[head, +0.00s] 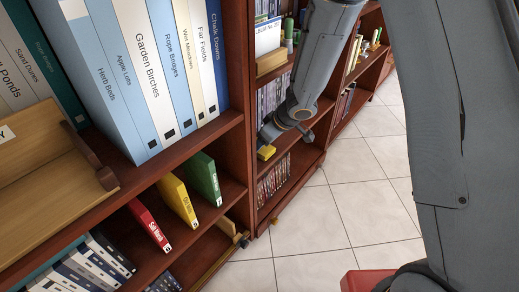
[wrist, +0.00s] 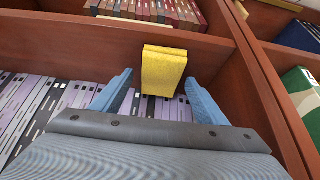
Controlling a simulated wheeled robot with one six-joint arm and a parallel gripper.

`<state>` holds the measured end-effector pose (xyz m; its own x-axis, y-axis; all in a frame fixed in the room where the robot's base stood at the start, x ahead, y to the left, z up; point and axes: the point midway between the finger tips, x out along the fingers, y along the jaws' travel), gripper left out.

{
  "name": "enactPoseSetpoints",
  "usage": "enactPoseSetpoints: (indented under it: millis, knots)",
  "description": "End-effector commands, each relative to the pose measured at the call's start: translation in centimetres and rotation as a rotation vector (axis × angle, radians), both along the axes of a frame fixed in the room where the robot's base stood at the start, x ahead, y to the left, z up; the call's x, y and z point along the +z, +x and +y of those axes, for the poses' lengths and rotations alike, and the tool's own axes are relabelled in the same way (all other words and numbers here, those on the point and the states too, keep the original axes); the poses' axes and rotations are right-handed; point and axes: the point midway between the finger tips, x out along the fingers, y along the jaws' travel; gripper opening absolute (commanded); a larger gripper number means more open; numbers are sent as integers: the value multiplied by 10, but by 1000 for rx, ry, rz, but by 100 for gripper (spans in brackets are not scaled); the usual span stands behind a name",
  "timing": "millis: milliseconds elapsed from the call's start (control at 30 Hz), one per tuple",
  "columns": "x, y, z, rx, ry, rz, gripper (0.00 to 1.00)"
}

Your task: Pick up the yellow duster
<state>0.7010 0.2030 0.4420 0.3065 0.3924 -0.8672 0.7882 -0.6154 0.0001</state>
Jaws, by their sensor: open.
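The yellow duster (wrist: 163,72) is a small yellow block in the wrist view. It stands against a reddish-brown wooden board of the bookcase. My gripper (wrist: 163,90) is open, with one blue finger to the left of the duster and one to the right. Gaps show between the duster and both fingers, so it is not gripped. In the head view the duster (head: 266,152) shows as a small yellow patch just below the end of my arm. My gripper (head: 266,140) reaches into the bookcase there, and its fingers are hard to make out.
Purple-grey spines (wrist: 35,105) line the compartment beneath my gripper. A wooden upright (wrist: 262,85) stands close on the right. In the head view, a near bookcase holds large binders (head: 150,75) and red, yellow and green books (head: 203,178). The tiled floor (head: 340,215) is open.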

Motion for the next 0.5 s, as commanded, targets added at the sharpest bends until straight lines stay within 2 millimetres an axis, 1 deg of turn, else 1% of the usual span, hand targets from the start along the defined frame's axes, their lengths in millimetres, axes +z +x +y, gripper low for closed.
enactPoseSetpoints:
  millis: [500]
  knots:
    - [-5, 0, 0, 0, -1, 1, 67]
